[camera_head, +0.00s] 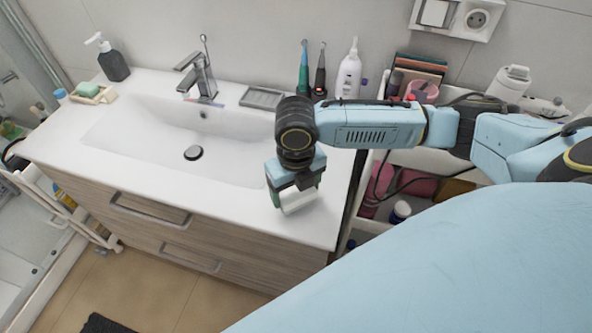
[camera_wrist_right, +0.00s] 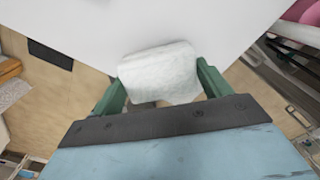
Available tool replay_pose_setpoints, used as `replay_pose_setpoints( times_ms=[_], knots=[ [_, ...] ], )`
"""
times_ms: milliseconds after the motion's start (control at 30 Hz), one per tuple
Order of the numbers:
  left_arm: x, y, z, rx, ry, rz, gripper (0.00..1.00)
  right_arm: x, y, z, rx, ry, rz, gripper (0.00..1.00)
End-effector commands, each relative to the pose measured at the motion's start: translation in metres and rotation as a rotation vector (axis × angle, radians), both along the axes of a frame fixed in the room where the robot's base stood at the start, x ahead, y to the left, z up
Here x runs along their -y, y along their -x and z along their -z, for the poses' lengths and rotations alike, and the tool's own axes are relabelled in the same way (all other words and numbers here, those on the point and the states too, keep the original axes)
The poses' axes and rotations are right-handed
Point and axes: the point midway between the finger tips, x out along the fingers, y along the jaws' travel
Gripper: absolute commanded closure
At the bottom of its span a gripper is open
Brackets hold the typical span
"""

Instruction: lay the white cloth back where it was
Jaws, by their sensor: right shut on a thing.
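The white cloth (camera_head: 298,203) is a small folded bundle at the right front part of the washbasin counter. In the right wrist view the cloth (camera_wrist_right: 160,72) sits between the two green fingers. My right gripper (camera_head: 293,190) points down over the counter and is shut on the cloth; in the right wrist view the gripper (camera_wrist_right: 160,88) has a finger on each side of it. I cannot tell whether the cloth touches the counter. My left gripper does not show.
The white washbasin (camera_head: 130,150) fills the counter's left and middle, with a tap (camera_head: 203,75). A white bottle (camera_head: 348,76) and toothbrushes (camera_head: 304,70) stand at the back. A cart (camera_head: 365,222) with cosmetics stands right of the counter. The counter around the cloth is bare.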

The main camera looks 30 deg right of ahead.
Motion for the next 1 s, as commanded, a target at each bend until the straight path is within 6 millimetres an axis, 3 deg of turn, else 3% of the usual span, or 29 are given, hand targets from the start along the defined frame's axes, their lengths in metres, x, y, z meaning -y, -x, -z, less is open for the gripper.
replay_pose_setpoints(
  times_ms=[200, 500, 533, 667, 1000],
  knots=[
    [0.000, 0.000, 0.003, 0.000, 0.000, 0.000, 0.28, 0.000, 0.001, 0.030, -0.003, 0.001, 0.000, 0.50],
    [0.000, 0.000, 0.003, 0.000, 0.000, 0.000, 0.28, 0.000, 0.000, 0.033, 0.001, 0.001, -0.001, 0.50],
    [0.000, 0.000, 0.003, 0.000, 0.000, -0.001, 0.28, 0.000, 0.000, 0.033, 0.001, 0.001, -0.001, 0.21],
    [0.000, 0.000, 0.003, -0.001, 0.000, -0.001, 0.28, 0.000, 0.000, 0.033, 0.000, 0.001, -0.001, 0.04],
    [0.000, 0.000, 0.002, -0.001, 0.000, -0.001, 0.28, 0.000, 0.000, 0.030, 0.001, 0.000, -0.001, 0.02]
  ],
)
